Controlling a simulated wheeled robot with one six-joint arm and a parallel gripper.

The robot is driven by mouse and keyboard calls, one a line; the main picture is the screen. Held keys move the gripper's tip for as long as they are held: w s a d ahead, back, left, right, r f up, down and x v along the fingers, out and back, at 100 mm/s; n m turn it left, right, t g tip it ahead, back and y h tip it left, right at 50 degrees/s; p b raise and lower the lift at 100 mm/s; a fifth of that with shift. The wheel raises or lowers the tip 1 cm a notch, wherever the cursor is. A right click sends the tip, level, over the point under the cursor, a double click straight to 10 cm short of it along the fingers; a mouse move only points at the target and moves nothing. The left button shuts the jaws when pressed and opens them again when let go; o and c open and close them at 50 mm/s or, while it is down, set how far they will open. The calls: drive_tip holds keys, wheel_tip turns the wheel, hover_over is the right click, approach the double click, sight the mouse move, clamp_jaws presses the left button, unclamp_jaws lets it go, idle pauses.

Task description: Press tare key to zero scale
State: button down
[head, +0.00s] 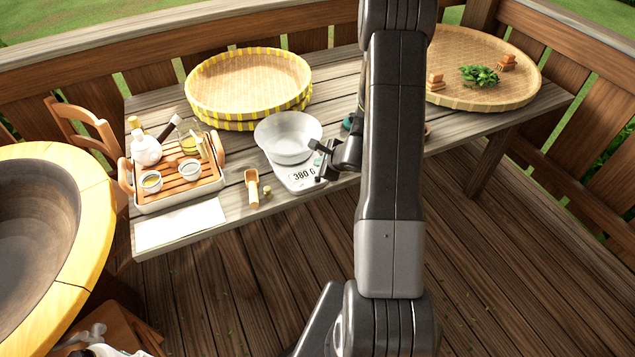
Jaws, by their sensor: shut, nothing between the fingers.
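The scale (293,184) stands near the front edge of the wooden table. A metal bowl (287,140) sits on it. Its front display reads what looks like 380 G. A small greenish patch (317,161), possibly a key, shows on the right of the scale next to my gripper. My gripper (318,162) is shut and empty, with its fingers at the right side of the scale, close to the display. I cannot tell whether a fingertip touches a key. The tare key is not clearly visible.
A slatted tea tray (178,199) with cups and a white pot is at left. A wooden scoop (252,188) lies left of the scale. Yellow-rimmed baskets (250,82) stand behind, and a round woven tray (480,65) is at right. A large pan (40,230) fills the left edge.

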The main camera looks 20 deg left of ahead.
drive_tip(key=shift+f+b, duration=1.6)
drive_tip(key=shift+f, duration=0.3)
drive_tip(key=shift+f+b, duration=0.8)
drive_tip(key=shift+b, duration=0.45)
idle(1.0)
drive_tip(key=shift+r, duration=0.1)
drive_tip(key=shift+r+p, duration=0.45)
drive_tip(key=shift+r, duration=0.3)
wheel_tip(320, 180, up, 5)
drive_tip(key=p, duration=0.3)
idle(0.4)
drive_tip(key=shift+f, duration=0.15)
idle(0.4)
